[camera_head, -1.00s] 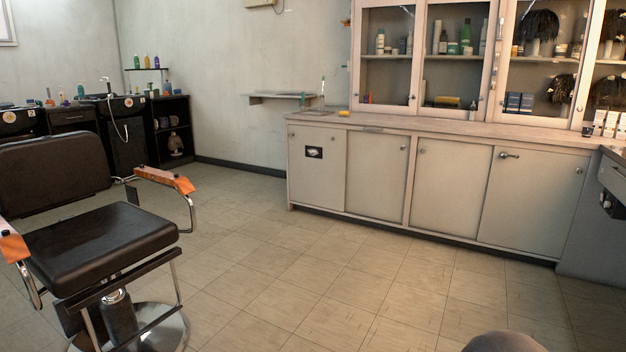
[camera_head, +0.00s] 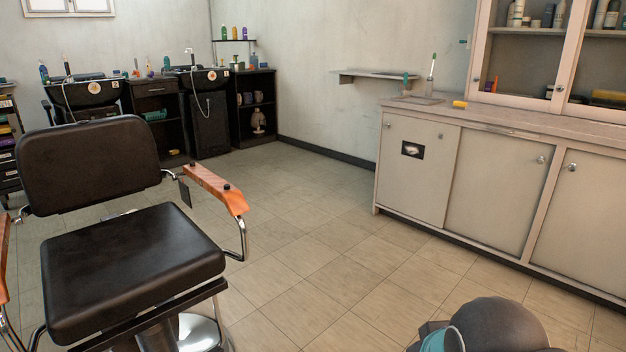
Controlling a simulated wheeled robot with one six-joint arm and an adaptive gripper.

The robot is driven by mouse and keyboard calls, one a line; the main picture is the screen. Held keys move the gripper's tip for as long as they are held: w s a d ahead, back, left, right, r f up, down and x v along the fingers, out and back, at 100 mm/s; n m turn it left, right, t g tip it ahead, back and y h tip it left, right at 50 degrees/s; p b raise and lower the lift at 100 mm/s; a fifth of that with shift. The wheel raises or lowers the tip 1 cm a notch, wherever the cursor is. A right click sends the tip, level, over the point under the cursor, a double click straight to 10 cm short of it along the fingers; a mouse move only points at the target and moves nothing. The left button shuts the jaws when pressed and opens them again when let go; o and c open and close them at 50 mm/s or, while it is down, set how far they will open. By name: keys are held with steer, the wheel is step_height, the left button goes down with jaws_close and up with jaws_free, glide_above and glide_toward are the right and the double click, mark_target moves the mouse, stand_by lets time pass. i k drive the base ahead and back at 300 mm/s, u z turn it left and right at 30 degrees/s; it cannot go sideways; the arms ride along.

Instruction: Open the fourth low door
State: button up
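The low cabinet stands along the right wall, with three low doors in view, all shut. From the left, the first door (camera_head: 405,190) bears a dark sticker. The second door (camera_head: 495,200) has a round knob at its upper right. The third door (camera_head: 590,225) has a knob at its upper left and is cut off by the right picture edge. The fourth low door is out of view to the right. My gripper is not in view; only a dark, rounded part of my arm with a teal ring shows at the bottom right.
A black barber chair (camera_head: 130,265) with orange armrests fills the left foreground. Black wash units (camera_head: 205,115) and a shelf stand at the back. Glass-door cabinets (camera_head: 530,101) rise above the wooden counter (camera_head: 540,125). The tiled floor (camera_head: 330,250) between chair and cabinet is clear.

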mark_target(417, 160)
steer(key=u, duration=0.2)
steer(key=i, duration=3.5)
steer(key=z, duration=0.1)
